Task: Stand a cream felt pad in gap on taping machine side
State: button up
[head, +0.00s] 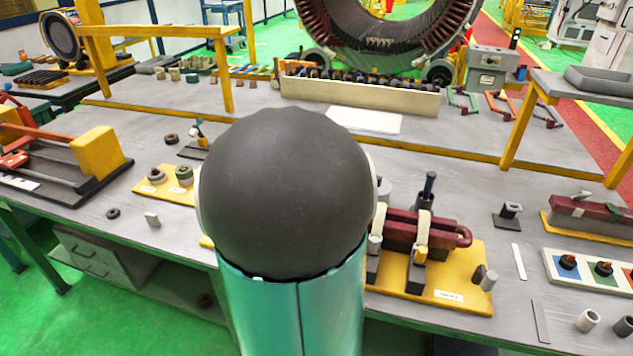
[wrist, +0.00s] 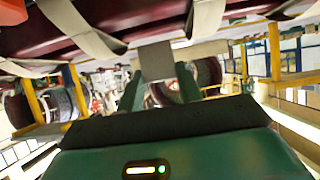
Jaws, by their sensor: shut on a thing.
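In the wrist view my gripper (wrist: 158,78) has its two green fingers closed on a flat, greyish-cream felt pad (wrist: 156,60). The pad stands up beyond the fingertips, close below dark red coil bars (wrist: 145,18) bound with cream straps (wrist: 82,32). I cannot tell whether the pad touches them or sits in a gap. In the head view my arm's dark round joint hides the gripper and the pad. A dark red coil (head: 407,229) rests in clamps on a yellow board there. I cannot pick out the taping machine for sure.
A small pale block (head: 152,219) and a dark ring (head: 113,213) lie on the grey bench at left. A yellow and orange fixture (head: 98,152) stands further left. A yellow frame (head: 160,36) rises behind. A tray of coloured squares (head: 585,270) is at right.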

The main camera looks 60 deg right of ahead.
jog(key=shift+f, duration=1.25)
jog(key=o, duration=1.1)
